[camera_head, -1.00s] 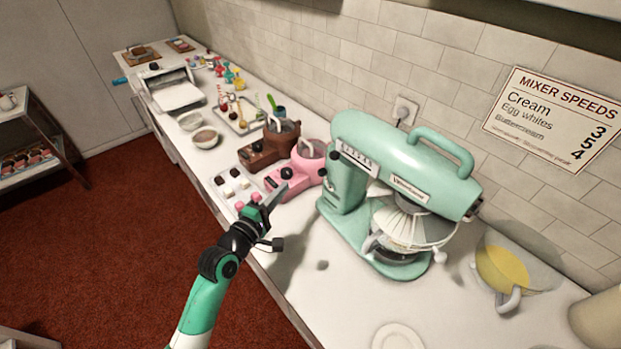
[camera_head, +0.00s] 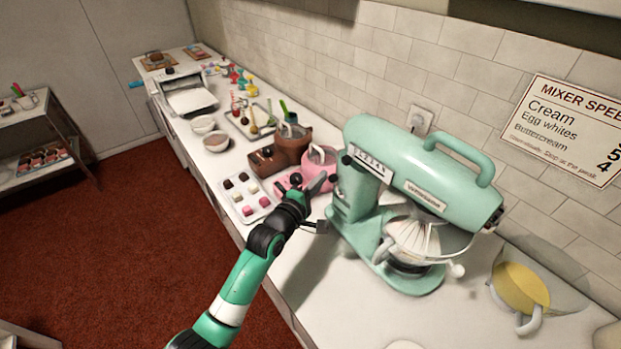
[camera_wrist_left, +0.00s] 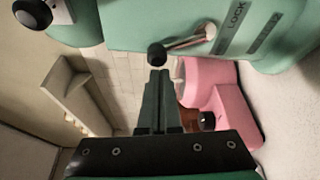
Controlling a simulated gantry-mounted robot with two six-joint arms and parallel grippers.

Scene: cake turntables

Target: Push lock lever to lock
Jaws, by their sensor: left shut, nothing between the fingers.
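The mint-green stand mixer (camera_head: 415,190) stands on the white counter. In the left wrist view its body (camera_wrist_left: 125,25) fills the top, with a "LOCK" label (camera_wrist_left: 237,14) at upper right. The lock lever (camera_wrist_left: 185,43) is a metal rod ending in a black knob (camera_wrist_left: 157,55). My left gripper (camera_head: 322,184) is shut and empty beside the mixer's left side. In the left wrist view its fingertips (camera_wrist_left: 158,78) sit just below the black knob in the picture; I cannot tell whether they touch it. My right gripper is not in view.
Pink (camera_head: 318,170) and brown (camera_head: 284,150) machines stand left of the mixer, close to my left gripper. A tray of small sweets (camera_head: 246,197) lies by the counter's front edge. A jug with yellow contents (camera_head: 520,288) stands right of the mixer.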

